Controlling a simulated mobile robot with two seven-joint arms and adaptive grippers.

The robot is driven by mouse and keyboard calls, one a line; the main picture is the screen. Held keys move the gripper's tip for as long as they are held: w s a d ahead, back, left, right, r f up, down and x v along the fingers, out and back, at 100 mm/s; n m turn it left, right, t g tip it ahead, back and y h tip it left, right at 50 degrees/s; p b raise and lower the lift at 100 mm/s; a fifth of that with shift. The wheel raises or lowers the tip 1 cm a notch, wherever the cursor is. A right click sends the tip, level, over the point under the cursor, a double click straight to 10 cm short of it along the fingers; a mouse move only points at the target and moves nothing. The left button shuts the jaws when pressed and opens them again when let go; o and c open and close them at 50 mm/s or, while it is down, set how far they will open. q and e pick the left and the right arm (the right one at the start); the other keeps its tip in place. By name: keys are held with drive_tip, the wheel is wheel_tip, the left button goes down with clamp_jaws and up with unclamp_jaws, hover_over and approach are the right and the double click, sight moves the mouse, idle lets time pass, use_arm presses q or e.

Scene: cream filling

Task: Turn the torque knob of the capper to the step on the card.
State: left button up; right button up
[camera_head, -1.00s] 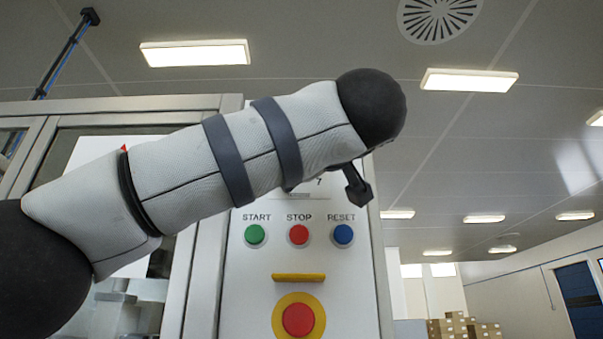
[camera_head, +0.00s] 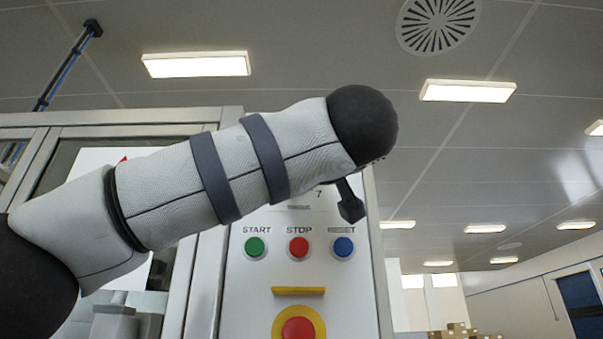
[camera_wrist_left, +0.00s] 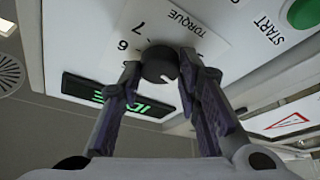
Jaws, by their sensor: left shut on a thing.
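The torque knob (camera_wrist_left: 160,65) is a dark round knob on the white panel in the left wrist view. A small white mark shows on its lower edge. The word TORQUE and the numerals 7 and 6 stand around it, turned in this view. My left gripper (camera_wrist_left: 159,70) is shut on the knob, one finger on each side. In the head view my left arm hides the knob, and only a dark part of the gripper (camera_head: 350,205) shows below the wrist. A numeral 7 (camera_head: 319,195) is visible beside it. I cannot make out the card. My right gripper is out of view.
Below the arm are the green START (camera_head: 255,247), red STOP (camera_head: 299,247) and blue RESET (camera_head: 344,247) buttons. A yellow bar (camera_head: 298,291) and red emergency button (camera_head: 298,329) sit lower. A dark display with green text (camera_wrist_left: 118,97) is near the knob.

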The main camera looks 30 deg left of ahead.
use_arm(q)
drive_tip(key=shift+s+a+r+n+h, duration=0.15)
drive_tip(key=shift+n+h, duration=1.85)
drive_tip(key=shift+n, duration=3.85)
drive_tip(key=shift+a+r+n+h, duration=0.15)
drive_tip(key=shift+n+h, duration=1.85)
drive_tip(key=shift+n, duration=3.8)
drive_tip(key=shift+s+a+r+n+h, duration=0.15)
drive_tip(key=shift+n+h, duration=1.85)
drive_tip(key=shift+n, duration=3.85)
drive_tip(key=shift+w, duration=0.1)
drive_tip(key=o, duration=1.1)
drive_tip(key=shift+o, duration=0.2)
